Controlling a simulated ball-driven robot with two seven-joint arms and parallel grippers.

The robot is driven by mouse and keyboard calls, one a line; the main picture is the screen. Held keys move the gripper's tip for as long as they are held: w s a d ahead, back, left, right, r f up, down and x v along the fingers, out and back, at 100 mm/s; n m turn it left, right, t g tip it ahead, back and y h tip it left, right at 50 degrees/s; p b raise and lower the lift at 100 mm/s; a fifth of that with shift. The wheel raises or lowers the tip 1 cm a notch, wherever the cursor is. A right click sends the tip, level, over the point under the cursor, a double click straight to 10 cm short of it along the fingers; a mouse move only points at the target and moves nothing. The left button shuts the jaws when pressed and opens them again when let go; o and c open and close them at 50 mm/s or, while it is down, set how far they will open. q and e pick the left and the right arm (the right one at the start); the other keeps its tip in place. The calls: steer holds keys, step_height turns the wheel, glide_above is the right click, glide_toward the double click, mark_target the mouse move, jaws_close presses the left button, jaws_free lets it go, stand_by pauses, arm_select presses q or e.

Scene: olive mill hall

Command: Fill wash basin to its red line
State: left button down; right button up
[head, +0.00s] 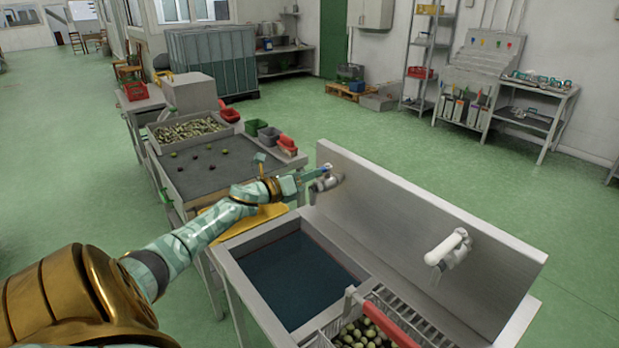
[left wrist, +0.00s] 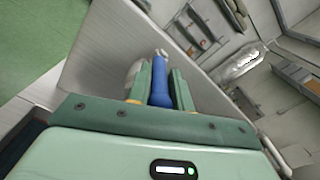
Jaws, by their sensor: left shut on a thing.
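The wash basin (head: 226,262) is a steel sink in the front middle, with dark blue-green water (head: 290,275) in it. A thin reddish line shows faintly on its wall near the water's edge; I cannot tell exactly how the water stands to it. A grey tap (head: 328,184) sits on the splashback at the basin's far end. My left gripper (head: 316,173) reaches to this tap and is shut on its blue handle, which shows between the fingers in the left wrist view (left wrist: 160,85). Whether water runs from the spout is not clear. My right gripper is not in view.
A crate of olives with a red handle (head: 385,318) is at the basin's near right. A sorting table (head: 215,172) with olives stands beyond. Green floor is open to the right.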

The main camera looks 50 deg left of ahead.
arm_select(q)
steer(key=shift+a+r, duration=0.1)
steer(key=c, duration=1.6)
jaws_free()
steer(key=shift+o, duration=1.3)
steer(key=s+a+p, duration=0.1)
steer(key=s+p, duration=0.1)
steer(key=s, duration=1.4)
steer(key=shift+a, duration=0.35)
